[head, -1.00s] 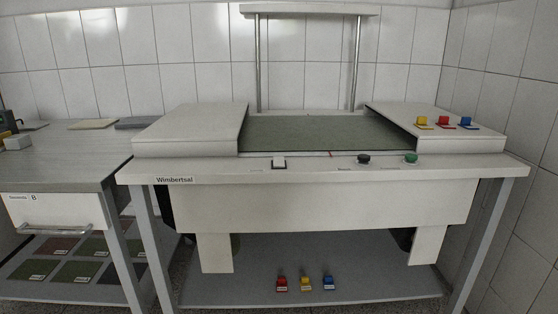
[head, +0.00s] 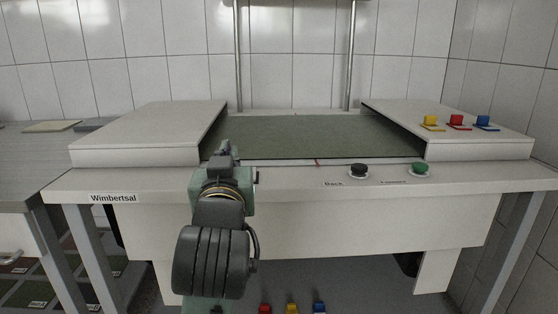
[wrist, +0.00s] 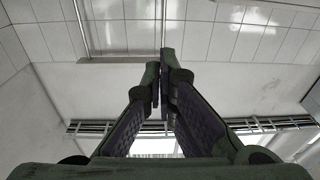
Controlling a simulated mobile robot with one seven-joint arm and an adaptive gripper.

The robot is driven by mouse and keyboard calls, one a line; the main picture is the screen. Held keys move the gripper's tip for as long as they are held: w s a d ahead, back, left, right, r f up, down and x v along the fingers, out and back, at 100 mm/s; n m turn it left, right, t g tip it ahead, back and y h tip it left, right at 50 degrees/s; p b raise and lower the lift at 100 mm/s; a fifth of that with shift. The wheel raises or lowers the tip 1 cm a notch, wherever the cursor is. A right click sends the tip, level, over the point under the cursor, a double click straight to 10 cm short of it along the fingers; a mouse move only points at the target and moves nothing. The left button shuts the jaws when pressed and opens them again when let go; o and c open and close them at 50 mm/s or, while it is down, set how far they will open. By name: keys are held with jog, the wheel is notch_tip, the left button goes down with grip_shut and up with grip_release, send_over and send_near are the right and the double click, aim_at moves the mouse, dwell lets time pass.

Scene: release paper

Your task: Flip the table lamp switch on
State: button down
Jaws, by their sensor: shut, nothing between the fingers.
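My gripper (head: 224,148) is shut and empty, its fingertips over the front left part of the table beside the green mat. In the wrist view, my gripper (wrist: 160,65) has its two dark fingers drawn together with nothing between them. The white rocker switch seen earlier on the table's front ledge is hidden behind my gripper and wrist, so I cannot tell whether they touch. The table lamp's two metal posts (head: 351,55) rise behind the mat; its hood is almost wholly cut off at the top edge.
On the front ledge are a black knob (head: 358,170) and a green knob (head: 420,168). Yellow, red (head: 456,121) and blue clips sit on the right raised panel, with several below. A grey side table (head: 20,160) stands at the left. The mat (head: 320,137) is clear.

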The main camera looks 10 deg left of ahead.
jog(key=shift+w+d+f+m+g+h, duration=0.35)
jog(key=shift+w+d+f+h, duration=0.25)
jog(key=shift+w+d+f, duration=0.4)
jog(key=shift+s+d, duration=0.1)
jog(key=shift+s, duration=0.05)
jog(key=p+x, duration=1)
jog(key=p, duration=0.1)
jog(key=f, duration=0.2)
jog(key=shift+w+f, duration=0.3)
jog(key=shift+f, duration=0.05)
jog(key=shift+w+f, duration=0.15)
jog(key=shift+f, duration=0.45)
